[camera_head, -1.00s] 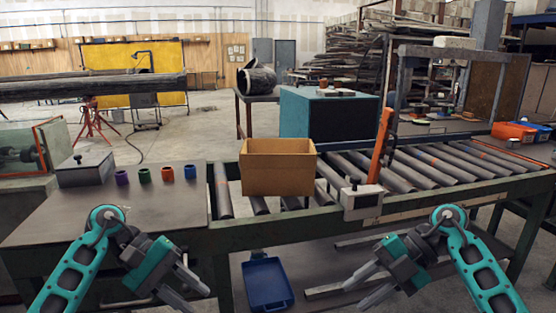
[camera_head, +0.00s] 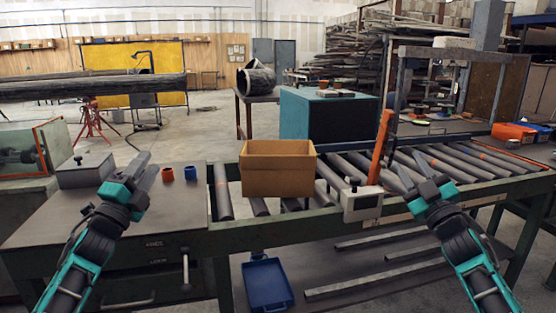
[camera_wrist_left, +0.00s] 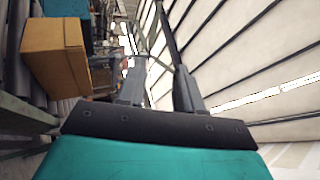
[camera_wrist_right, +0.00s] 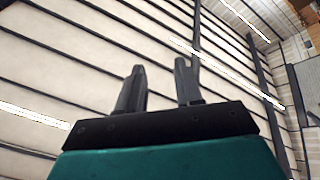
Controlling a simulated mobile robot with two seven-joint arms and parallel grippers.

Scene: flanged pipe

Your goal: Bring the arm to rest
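My left gripper (camera_head: 148,163) is raised over the left part of the workbench, its fingers pointing up and away. In the left wrist view its two fingers (camera_wrist_left: 158,90) stand apart with nothing between them. My right gripper (camera_head: 397,172) is raised in front of the roller conveyor, also pointing up. In the right wrist view its fingers (camera_wrist_right: 160,85) are apart and empty. Neither gripper touches anything.
An open cardboard box (camera_head: 279,175) sits on the roller conveyor (camera_head: 440,165). An orange cup (camera_head: 168,175) and a blue cup (camera_head: 190,172) stand on the workbench (camera_head: 180,215), beside a grey lidded box (camera_head: 85,170). A blue bin (camera_head: 266,285) lies below.

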